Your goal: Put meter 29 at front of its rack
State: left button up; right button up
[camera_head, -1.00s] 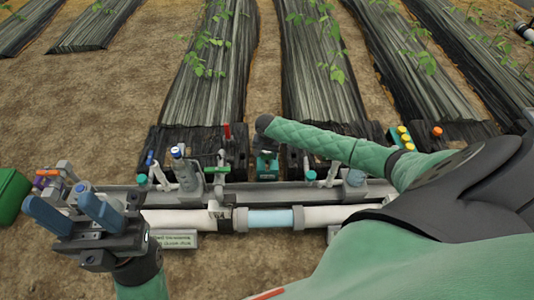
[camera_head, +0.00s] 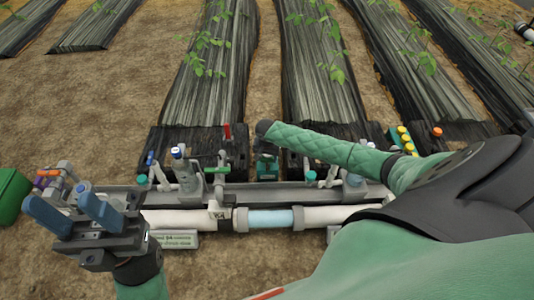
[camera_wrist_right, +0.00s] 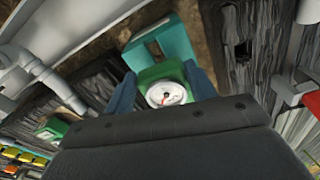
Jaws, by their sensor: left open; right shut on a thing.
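My right gripper (camera_wrist_right: 163,88) is shut on a green meter (camera_wrist_right: 158,71) with a round white dial, between its blue fingers in the right wrist view. The number on the meter cannot be read. A teal rack-like holder (camera_wrist_right: 176,38) lies just beyond the meter in that view; I cannot tell whether they touch. In the head view the teal holder (camera_head: 267,170) stands behind the pipe, below my right wrist, and the meter cannot be made out. My left gripper (camera_head: 75,212) is open and empty at the left, in front of the pipework.
A long pipe (camera_head: 180,219) with a clear blue section (camera_head: 270,219) runs across the front. Valves with a green handle (camera_head: 217,170) and a red handle (camera_head: 227,131) stand left of the teal holder. A green box (camera_head: 10,195) is at the far left.

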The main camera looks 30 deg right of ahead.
jog(key=shift+f, duration=0.9)
jog(key=o, duration=1.1)
